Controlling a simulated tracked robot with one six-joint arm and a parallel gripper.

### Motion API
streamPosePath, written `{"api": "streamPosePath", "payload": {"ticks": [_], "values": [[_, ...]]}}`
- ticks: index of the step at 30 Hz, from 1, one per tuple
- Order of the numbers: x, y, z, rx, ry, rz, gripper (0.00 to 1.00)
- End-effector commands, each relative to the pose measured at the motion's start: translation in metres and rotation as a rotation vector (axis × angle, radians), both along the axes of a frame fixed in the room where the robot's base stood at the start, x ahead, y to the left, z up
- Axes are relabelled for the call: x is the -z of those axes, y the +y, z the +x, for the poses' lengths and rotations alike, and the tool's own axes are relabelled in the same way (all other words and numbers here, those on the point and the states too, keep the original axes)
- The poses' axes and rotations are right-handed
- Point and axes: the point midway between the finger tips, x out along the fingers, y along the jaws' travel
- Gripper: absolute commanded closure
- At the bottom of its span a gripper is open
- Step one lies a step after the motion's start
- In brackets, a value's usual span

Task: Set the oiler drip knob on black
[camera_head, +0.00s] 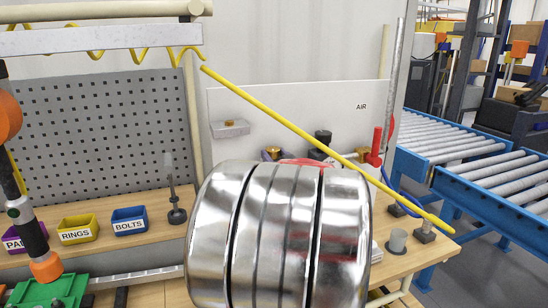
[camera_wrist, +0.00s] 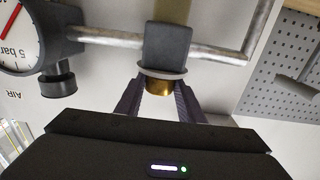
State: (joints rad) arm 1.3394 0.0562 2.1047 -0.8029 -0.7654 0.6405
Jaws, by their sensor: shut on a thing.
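In the wrist view the drip knob (camera_wrist: 158,87) is a short brass cylinder below a pale disc (camera_wrist: 162,73) and a dark block (camera_wrist: 167,46). My gripper (camera_wrist: 158,92) has one dark finger on each side of the brass knob and is shut on it. No colour mark that I can make out shows on the knob or the disc, so its setting cannot be told. In the head view my own shiny metal arm part fills the middle front and hides the gripper and the knob.
A pressure gauge (camera_wrist: 30,35) and a grey pipe (camera_wrist: 215,52) lie close to the gripper. On the bench's white AIR panel (camera_head: 245,105) a red-handled valve (camera_head: 377,145) stands right. A yellow rod (camera_head: 300,135) crosses the view. Bins (camera_head: 78,229) stand left.

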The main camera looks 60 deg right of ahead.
Motion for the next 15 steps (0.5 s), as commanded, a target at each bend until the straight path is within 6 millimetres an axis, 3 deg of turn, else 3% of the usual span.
{"api": "streamPosePath", "payload": {"ticks": [15], "values": [[-0.0017, -0.0046, -0.0031, -0.199, -0.002, -0.003, 0.88]]}}
